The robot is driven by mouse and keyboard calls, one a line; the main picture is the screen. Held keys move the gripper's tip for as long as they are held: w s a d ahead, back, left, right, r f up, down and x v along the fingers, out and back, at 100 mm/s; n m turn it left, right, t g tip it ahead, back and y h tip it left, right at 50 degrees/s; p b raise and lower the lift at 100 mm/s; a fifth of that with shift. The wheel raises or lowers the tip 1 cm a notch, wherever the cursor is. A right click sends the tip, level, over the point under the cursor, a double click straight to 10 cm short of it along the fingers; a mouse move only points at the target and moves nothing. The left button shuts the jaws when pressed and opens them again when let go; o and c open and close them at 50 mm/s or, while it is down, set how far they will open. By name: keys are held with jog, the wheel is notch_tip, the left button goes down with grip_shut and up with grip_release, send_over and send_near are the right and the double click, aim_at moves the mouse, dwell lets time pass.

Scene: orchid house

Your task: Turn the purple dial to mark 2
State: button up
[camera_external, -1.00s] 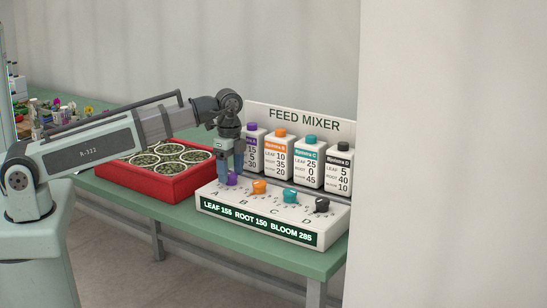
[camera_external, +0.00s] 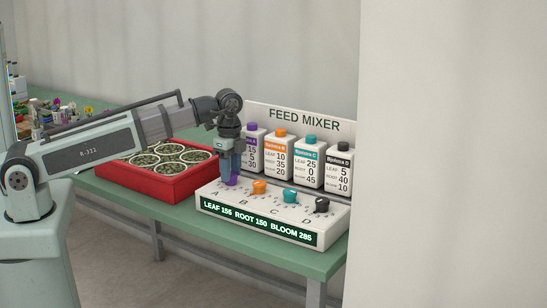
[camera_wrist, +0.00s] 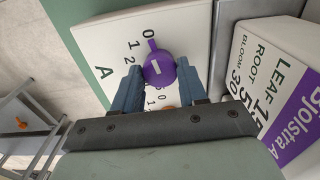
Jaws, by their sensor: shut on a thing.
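The purple dial (camera_wrist: 158,70), marked A, is on the white mixer panel (camera_wrist: 95,32). It also shows under my gripper in the external view (camera_external: 233,181). In the wrist view its purple tab points up close to the 0. Marks 1 and 2 run down its left side, and further marks are partly hidden by my fingers. My gripper (camera_wrist: 159,68) has one finger on each side of the dial and is shut on it. In the external view my gripper (camera_external: 229,178) points straight down over it.
Orange (camera_external: 259,187), teal (camera_external: 291,195) and black (camera_external: 322,205) dials stand to the right. Several feed bottles (camera_external: 309,164) stand behind. The lit display (camera_external: 257,224) runs along the front. A red tray (camera_external: 178,188) of round pots is at the left. A pale wall fills the right.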

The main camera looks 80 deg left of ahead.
jog(key=n, duration=0.6)
jog(key=shift+n, duration=0.4)
jog(key=n, duration=0.5)
jog(key=shift+n, duration=0.4)
jog(key=o, duration=1.1)
jog(key=shift+c, duration=0.2)
jog(key=shift+r, duration=0.1)
notch_tip(320, 180, up, 14)
jog(key=shift+f, duration=0.2)
jog(key=shift+d, duration=0.1)
